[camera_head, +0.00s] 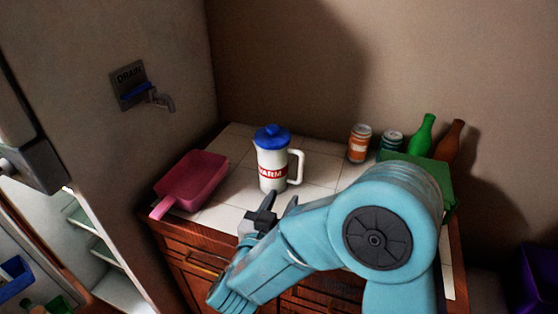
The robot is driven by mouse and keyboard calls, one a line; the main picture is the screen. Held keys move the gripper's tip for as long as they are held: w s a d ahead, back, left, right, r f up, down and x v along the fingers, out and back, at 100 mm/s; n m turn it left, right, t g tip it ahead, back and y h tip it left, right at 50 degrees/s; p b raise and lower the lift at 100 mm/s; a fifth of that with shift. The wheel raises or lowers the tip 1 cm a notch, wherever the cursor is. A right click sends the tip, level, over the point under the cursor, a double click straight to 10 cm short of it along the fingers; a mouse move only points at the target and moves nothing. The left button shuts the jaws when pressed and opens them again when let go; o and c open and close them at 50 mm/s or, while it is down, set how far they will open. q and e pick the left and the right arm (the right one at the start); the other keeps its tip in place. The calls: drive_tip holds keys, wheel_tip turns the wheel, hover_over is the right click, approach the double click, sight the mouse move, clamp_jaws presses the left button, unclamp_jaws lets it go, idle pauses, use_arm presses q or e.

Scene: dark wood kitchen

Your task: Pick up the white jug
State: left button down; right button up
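The white jug (271,171) stands upright on the white tiled counter top (325,170). It has a blue lid (272,136), a red band with white lettering and a handle on its right side. My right gripper (279,200) is at the counter's front edge, in front of and below the jug in the picture. Its dark fingers look spread, with nothing between them. It appears apart from the jug. My blue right arm hides part of the counter's front and right. My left gripper is not in view.
A pink pan-like container (193,180) lies left of the jug. Two cans (359,143) (391,141) stand behind right, near a green box (420,159) with green (423,135) and brown (449,142) bottles. A drain tap (160,99) juts from the left wall.

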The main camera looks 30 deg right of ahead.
drive_tip(key=p, duration=0.1)
approach(301, 162)
drive_tip(key=x, duration=0.4)
drive_tip(key=shift+w+d+r, duration=0.15)
drive_tip(key=shift+w+d, duration=0.05)
drive_tip(key=shift+d, duration=0.2)
drive_tip(key=p+x, duration=0.1)
drive_tip(key=x, duration=0.4)
drive_tip(key=shift+w+d+p, duration=0.1)
drive_tip(key=shift+w+p, duration=0.1)
drive_tip(key=shift+p, duration=0.1)
drive_tip(key=shift+w+d+f, duration=0.2)
drive_tip(key=shift+f, duration=0.05)
drive_tip(key=shift+s+a, duration=0.1)
drive_tip(key=c, duration=0.3)
clamp_jaws()
drive_tip(key=shift+r, duration=0.1)
